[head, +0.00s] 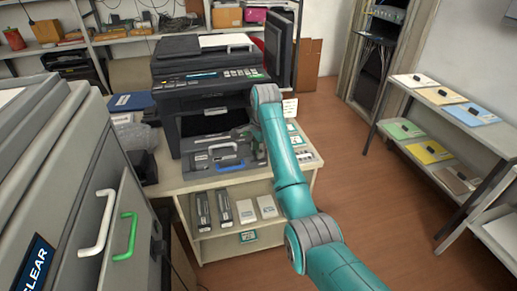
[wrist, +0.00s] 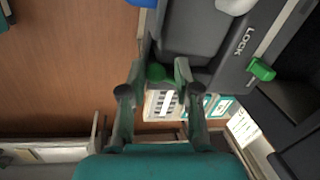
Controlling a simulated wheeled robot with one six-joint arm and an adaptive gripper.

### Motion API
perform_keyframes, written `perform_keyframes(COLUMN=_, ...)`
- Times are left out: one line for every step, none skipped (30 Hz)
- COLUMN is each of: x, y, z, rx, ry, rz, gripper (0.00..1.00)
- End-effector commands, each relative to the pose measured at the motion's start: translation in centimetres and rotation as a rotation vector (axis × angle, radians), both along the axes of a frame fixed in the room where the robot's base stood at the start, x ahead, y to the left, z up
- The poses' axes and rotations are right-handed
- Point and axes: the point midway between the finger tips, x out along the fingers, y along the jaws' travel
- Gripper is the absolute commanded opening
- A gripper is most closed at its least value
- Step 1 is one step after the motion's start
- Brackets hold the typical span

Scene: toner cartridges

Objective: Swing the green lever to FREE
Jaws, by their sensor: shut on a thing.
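In the wrist view, the fingers of my gripper (wrist: 161,68) are closed in on a round green piece (wrist: 157,73), which I take to be the end of the green lever. It sits at the edge of a dark grey unit (wrist: 196,35). The word LOCK is printed on this unit, with a separate green tab (wrist: 261,68) beside it. The word FREE is not readable. In the head view, my gripper (head: 249,143) is at the right part of the grey unit (head: 203,163) in front of the printer, and the lever is hidden there.
The unit has a white handle (head: 222,147) and a blue handle (head: 230,166). The black printer (head: 200,95) stands behind it. Cartridges and white boxes (head: 257,207) stand on the shelf below. A grey cabinet (head: 85,185) is at left; floor (head: 340,175) is clear at right.

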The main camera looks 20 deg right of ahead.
Motion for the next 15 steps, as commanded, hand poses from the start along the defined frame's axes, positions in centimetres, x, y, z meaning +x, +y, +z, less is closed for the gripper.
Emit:
perform_keyframes(x=0.0, y=-0.3, z=0.0, rx=-0.002, ry=0.0, rz=-0.005, gripper=0.0)
perform_keyframes(x=0.0, y=-0.3, z=0.0, rx=-0.003, ry=0.0, rz=-0.004, gripper=0.0)
perform_keyframes(x=0.0, y=-0.4, z=0.0, rx=-0.003, ry=0.0, rz=0.002, gripper=0.0)
perform_keyframes(x=0.0, y=-0.4, z=0.0, rx=-0.003, ry=0.0, rz=0.01, gripper=0.0)
perform_keyframes(x=0.0, y=-0.5, z=0.0, rx=-0.003, ry=0.0, rz=0.021, gripper=0.0)
perform_keyframes(x=-0.1, y=-0.7, z=0.0, rx=-0.004, ry=0.0, rz=0.044, gripper=0.0)
perform_keyframes(x=-0.1, y=-0.8, z=0.0, rx=-0.003, ry=0.0, rz=0.064, gripper=0.0)
perform_keyframes(x=-0.1, y=-1.0, z=0.0, rx=-0.003, ry=0.0, rz=0.086, gripper=0.0)
perform_keyframes(x=-0.2, y=-1.1, z=0.0, rx=-0.002, ry=0.0, rz=0.116, gripper=0.0)
perform_keyframes(x=-0.2, y=-1.3, z=0.0, rx=-0.003, ry=0.0, rz=0.139, gripper=0.0)
perform_keyframes(x=-0.2, y=-1.5, z=0.0, rx=-0.004, ry=0.001, rz=0.159, gripper=0.0)
perform_keyframes(x=-0.3, y=-1.6, z=0.0, rx=-0.004, ry=0.001, rz=0.185, gripper=0.0)
perform_keyframes(x=-0.3, y=-1.7, z=0.0, rx=-0.004, ry=0.001, rz=0.201, gripper=0.0)
perform_keyframes(x=-0.3, y=-1.8, z=0.0, rx=-0.004, ry=0.001, rz=0.216, gripper=0.0)
perform_keyframes(x=-0.3, y=-1.9, z=0.0, rx=-0.004, ry=0.001, rz=0.231, gripper=0.0)
